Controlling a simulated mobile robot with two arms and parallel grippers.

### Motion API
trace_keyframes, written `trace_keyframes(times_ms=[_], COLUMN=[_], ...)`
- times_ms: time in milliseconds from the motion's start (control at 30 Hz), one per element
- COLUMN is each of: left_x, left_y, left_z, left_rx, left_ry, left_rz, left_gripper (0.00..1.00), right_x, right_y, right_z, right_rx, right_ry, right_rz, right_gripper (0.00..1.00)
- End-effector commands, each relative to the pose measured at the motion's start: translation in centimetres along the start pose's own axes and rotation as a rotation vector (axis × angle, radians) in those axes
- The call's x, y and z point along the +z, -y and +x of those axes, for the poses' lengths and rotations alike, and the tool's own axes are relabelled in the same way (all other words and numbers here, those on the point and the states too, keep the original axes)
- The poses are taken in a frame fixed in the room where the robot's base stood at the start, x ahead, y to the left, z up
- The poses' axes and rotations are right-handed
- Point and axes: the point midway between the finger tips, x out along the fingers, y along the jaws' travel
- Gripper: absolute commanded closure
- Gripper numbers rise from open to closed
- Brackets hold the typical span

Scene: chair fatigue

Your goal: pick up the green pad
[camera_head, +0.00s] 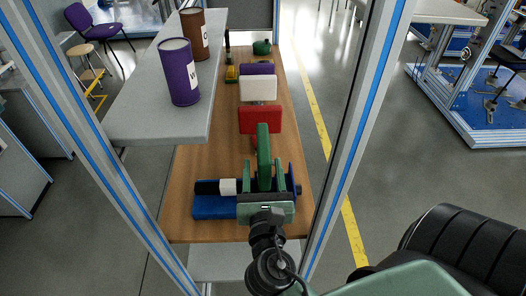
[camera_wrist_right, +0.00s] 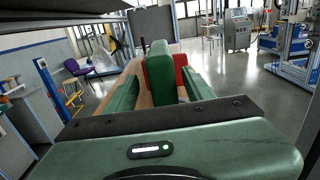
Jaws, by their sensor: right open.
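The green pad (camera_head: 263,152) stands upright on the wooden bench top, near its front end, in the head view. In the right wrist view the green pad (camera_wrist_right: 159,80) rises between my two green fingers. My right gripper (camera_head: 265,192) is open at the near side of the pad, with one finger on each side of it in the wrist view. Gaps show between pad and fingers there. The pad's lower part is hidden by my gripper. My left gripper is not in view.
A red pad (camera_head: 260,119), a white pad (camera_head: 258,88) and a purple pad (camera_head: 257,68) stand behind in a row. A blue fixture (camera_head: 213,208) lies beside my gripper. A grey shelf (camera_head: 148,120) with purple (camera_head: 178,75) and brown cans (camera_head: 193,36) overhangs at left. Frame posts (camera_head: 355,120) flank the bench.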

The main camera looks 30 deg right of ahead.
Motion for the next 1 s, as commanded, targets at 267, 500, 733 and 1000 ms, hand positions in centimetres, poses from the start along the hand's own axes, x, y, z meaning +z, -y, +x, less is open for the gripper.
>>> trace_keyframes(times_ms=[267,500,733,1000], left_x=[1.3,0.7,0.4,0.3], left_y=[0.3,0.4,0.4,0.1], left_z=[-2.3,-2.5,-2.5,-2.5], left_rx=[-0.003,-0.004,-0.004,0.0], left_ry=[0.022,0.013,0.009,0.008], left_rz=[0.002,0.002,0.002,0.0], left_gripper=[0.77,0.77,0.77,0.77], right_x=[0.3,-0.1,-0.1,0.0], right_y=[0.4,0.4,0.4,0.4], right_z=[4.0,5.4,5.4,5.4], right_rx=[0.001,0.001,0.002,0.002], right_ry=[0.002,-0.001,-0.001,0.001], right_rz=[-0.002,0.001,0.001,0.001], right_gripper=[0.47,0.47,0.72,1.0])
